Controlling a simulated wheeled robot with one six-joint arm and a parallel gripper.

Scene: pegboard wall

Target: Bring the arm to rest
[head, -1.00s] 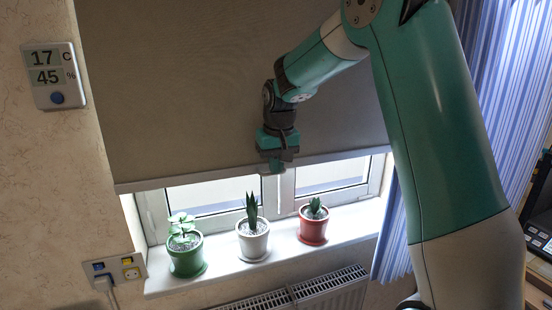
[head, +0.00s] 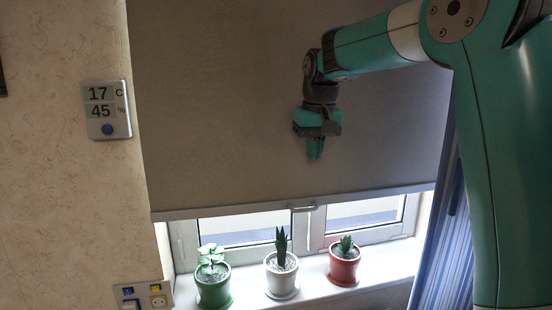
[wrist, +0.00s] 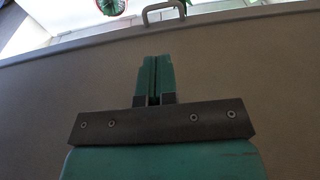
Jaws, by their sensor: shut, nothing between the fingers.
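My gripper (head: 315,153) hangs in front of the lowered grey-brown blind (head: 220,120), above the blind's bottom bar. Its teal fingers point down and are together with nothing between them. It also shows in the wrist view (wrist: 154,62), its two fingers side by side. A small handle (head: 303,208) sits on the blind's bottom bar, below and apart from the fingers. The handle also shows in the wrist view (wrist: 163,8) at the top, beyond the fingertips.
A green pot (head: 213,290), a white pot (head: 281,278) and a red pot (head: 344,266) with plants stand on the windowsill. A thermometer display (head: 107,110) hangs on the left wall, a socket panel (head: 143,296) below it. A blue curtain (head: 440,250) hangs at right.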

